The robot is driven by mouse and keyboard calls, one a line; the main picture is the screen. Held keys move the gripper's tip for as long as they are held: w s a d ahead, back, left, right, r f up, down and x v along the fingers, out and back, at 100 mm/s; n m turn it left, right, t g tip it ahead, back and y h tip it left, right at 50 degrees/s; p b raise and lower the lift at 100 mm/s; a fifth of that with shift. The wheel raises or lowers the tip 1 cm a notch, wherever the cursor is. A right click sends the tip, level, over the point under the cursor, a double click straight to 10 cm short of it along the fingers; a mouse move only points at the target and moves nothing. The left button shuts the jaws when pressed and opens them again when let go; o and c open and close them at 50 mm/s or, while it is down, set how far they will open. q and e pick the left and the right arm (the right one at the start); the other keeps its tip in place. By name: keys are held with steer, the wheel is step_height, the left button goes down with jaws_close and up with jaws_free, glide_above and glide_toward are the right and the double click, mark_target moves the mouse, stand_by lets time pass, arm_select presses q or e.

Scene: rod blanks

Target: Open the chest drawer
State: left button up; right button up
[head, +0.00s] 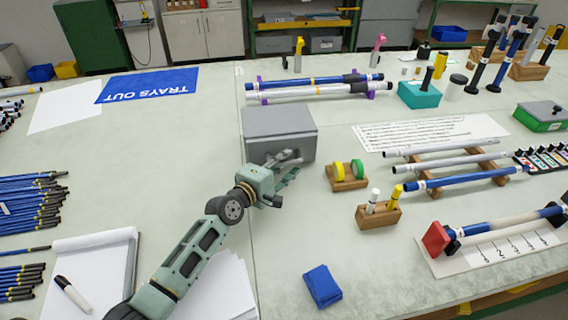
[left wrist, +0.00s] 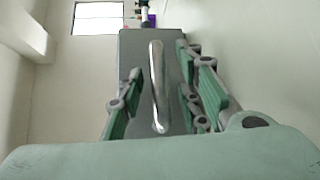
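The chest (head: 279,121) is a grey box standing on the table in the middle of the head view. Its drawer front (left wrist: 138,45) fills the centre of the left wrist view and looks closed. A shiny metal bar handle (left wrist: 157,85) runs along it. My left gripper (head: 286,165) is at the front of the chest, partly hiding it. In the left wrist view the gripper (left wrist: 160,98) is open, with one finger on each side of the handle and visible gaps to it. My right gripper is not in view.
A wooden holder with yellow and green rings (head: 347,176) and a block with upright markers (head: 379,212) stand right of the chest. A blue cloth (head: 322,286) lies at the front. A notepad (head: 92,270) lies left of my arm. Table around the chest's front is mostly clear.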

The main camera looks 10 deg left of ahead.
arm_select(q)
jaws_close()
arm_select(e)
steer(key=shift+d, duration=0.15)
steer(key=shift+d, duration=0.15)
